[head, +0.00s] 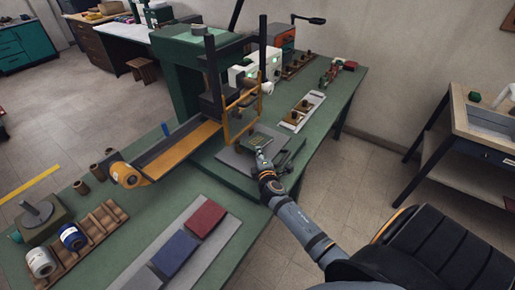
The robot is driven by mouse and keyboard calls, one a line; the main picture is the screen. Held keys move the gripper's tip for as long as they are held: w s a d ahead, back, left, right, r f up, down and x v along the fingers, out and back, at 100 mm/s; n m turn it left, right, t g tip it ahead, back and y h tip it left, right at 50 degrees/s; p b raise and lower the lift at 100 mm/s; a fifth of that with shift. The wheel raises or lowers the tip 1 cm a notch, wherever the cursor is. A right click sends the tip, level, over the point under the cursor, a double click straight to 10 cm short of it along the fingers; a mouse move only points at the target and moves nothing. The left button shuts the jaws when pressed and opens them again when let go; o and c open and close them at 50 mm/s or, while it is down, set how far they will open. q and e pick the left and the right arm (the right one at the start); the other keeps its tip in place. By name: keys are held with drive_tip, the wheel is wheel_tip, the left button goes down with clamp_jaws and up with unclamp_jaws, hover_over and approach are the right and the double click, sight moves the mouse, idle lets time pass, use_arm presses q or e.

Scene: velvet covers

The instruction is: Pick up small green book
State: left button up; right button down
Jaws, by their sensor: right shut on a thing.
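My right gripper (262,155) reaches in from the lower right, over the grey base of the machine at the middle of the green table. It is shut on a small dark green thing (257,141), which looks like the small green book. The thing is small in the picture, and I cannot tell whether it is clear of the surface under it. My left gripper is not in view.
A yellow-framed press (240,112) stands close behind my right gripper. A red book (206,218) and a blue book (174,253) lie on a grey strip in front. A wooden rack with spools (104,218) is at left. A long tray (296,116) lies behind right.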

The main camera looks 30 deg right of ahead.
drive_tip(key=r+p+v, duration=0.1)
drive_tip(key=p+v, duration=0.1)
drive_tip(key=v, duration=0.8)
drive_tip(key=shift+a+r, duration=0.2)
drive_tip(key=shift+r, duration=0.05)
